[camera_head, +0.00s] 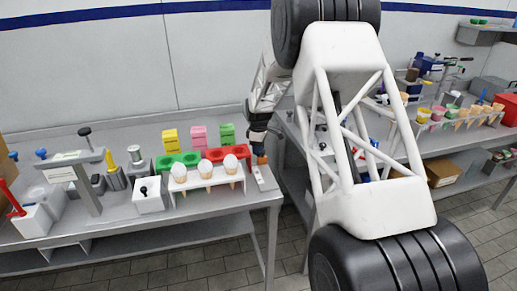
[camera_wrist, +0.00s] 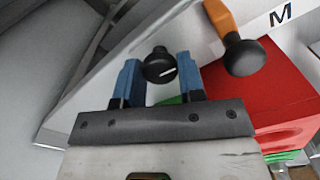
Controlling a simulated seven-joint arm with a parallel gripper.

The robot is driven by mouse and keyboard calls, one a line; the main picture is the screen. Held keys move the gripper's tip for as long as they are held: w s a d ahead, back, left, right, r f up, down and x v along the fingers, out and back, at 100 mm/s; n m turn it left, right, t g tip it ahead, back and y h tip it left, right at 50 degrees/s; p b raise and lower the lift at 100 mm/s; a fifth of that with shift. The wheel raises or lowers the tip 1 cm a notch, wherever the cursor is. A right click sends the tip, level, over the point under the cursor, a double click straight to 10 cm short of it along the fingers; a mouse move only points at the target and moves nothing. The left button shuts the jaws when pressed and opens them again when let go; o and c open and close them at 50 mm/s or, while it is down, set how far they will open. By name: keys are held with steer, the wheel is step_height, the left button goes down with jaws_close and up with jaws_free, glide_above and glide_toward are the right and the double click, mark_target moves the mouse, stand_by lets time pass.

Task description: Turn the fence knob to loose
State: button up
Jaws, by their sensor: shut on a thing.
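The fence knob (camera_wrist: 159,68) is a small round black knob with a white line across its face, seen in the wrist view. The line is near level, tilted slightly up to the right. My gripper (camera_wrist: 160,80) has its blue fingers on either side of the knob and is shut on it. In the head view my gripper (camera_head: 258,146) is at the right end of the left bench, above a pale narrow fixture (camera_head: 265,179). The knob itself cannot be made out there. Any loose or tight marking is not readable.
An orange lever (camera_wrist: 220,16) with a black ball end (camera_wrist: 244,56) is close to my right finger. A red block (camera_wrist: 285,95) lies beyond. A white rack (camera_head: 207,181) with egg-topped cones stands left of my gripper. The bench's right edge is close.

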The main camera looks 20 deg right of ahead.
steer(key=o, duration=0.9)
steer(key=shift+r, duration=0.1)
steer(key=shift+r, duration=3.75)
steer(key=shift+r, duration=0.1)
